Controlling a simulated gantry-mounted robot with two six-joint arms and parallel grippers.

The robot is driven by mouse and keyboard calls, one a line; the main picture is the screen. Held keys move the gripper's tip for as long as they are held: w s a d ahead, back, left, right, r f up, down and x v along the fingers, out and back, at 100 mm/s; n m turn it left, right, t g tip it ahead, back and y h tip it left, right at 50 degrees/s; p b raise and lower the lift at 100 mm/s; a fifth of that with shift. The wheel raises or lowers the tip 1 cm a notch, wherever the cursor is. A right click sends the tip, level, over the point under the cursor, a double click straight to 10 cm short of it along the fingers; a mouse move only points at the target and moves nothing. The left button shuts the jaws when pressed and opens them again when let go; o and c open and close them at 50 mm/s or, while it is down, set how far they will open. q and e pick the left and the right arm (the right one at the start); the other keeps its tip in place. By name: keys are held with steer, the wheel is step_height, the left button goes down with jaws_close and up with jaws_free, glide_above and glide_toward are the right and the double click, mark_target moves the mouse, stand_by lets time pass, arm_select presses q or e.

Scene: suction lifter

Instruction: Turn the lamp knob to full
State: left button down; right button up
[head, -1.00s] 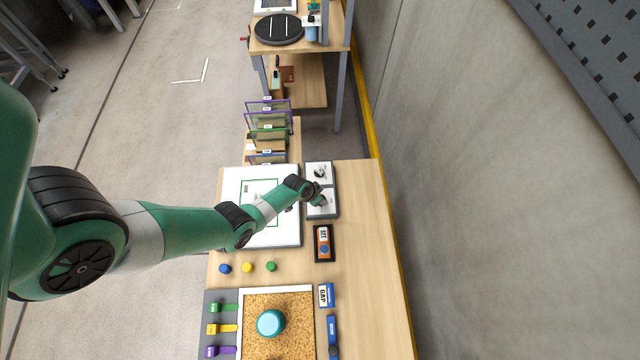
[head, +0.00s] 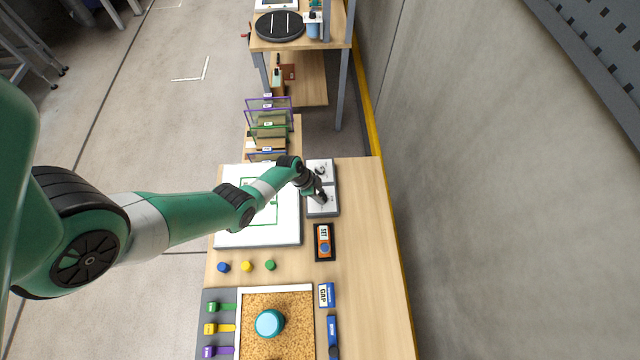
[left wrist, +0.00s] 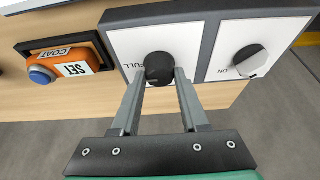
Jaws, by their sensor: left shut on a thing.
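The lamp knob (left wrist: 159,66) is a black round knob on a white panel with a grey frame, beside the printed word FULL in the left wrist view. My left gripper (left wrist: 160,78) is shut on this knob, one finger on each side of it. The knob's pointer mark cannot be made out. In the head view my left gripper (head: 320,197) is over the nearer half of the knob panel (head: 330,209) and hides most of the knob. My right gripper is in neither view.
A second knob (left wrist: 250,60), marked ON, sits to the right on the same panel. An orange SET box with a blue button (left wrist: 40,75) lies to the left. A white board (head: 232,235) lies under my forearm. The table's right strip (head: 365,230) is clear.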

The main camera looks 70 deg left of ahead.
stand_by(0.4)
arm_select(q)
steer(key=shift+c, duration=2.1)
jaws_free()
